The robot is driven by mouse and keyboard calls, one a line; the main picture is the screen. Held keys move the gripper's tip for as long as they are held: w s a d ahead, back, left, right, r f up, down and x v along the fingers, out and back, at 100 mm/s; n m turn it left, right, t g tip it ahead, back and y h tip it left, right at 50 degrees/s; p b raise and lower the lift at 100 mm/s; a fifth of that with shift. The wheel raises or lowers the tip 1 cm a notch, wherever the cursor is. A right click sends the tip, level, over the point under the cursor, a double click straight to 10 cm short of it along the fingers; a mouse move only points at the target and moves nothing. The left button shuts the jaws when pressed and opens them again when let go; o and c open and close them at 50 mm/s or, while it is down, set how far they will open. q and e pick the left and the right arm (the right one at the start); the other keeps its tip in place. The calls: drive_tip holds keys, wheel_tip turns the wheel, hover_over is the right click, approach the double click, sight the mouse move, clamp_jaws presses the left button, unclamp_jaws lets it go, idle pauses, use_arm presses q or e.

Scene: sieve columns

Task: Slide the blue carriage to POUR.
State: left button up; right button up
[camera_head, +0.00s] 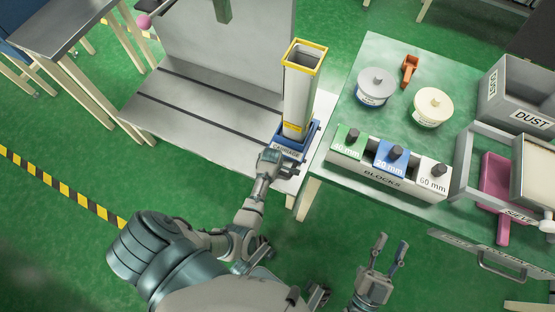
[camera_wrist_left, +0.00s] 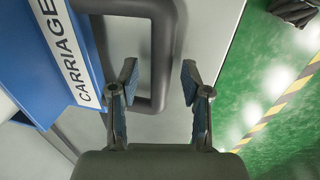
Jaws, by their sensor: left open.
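The blue carriage (camera_head: 313,132) sits at the right end of the pale bench and carries a tall white column (camera_head: 299,95) with a yellow rim. In the left wrist view the blue carriage (camera_wrist_left: 43,65) shows its CARRIAGE label and a dark loop handle (camera_wrist_left: 165,38). My left gripper (camera_head: 272,158) is at the carriage's front. In the left wrist view my left gripper (camera_wrist_left: 158,78) is open, with the handle's outer bar between its fingertips; contact cannot be told. My right gripper (camera_head: 381,246) is open and empty, in front of the green table. No POUR mark is readable.
The pale bench (camera_head: 185,110) has dark slots and bare room left of the carriage, with a grey panel (camera_head: 225,45) behind. The green table (camera_head: 400,60) on the right holds a block rack (camera_head: 362,172), two tubs, a DUST bin (camera_head: 515,95) and a sieve frame.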

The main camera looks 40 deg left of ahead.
use_arm(q)
drive_tip(key=shift+c, duration=0.8)
drive_tip(key=shift+d, duration=0.1)
clamp_jaws()
drive_tip(key=shift+r, duration=0.1)
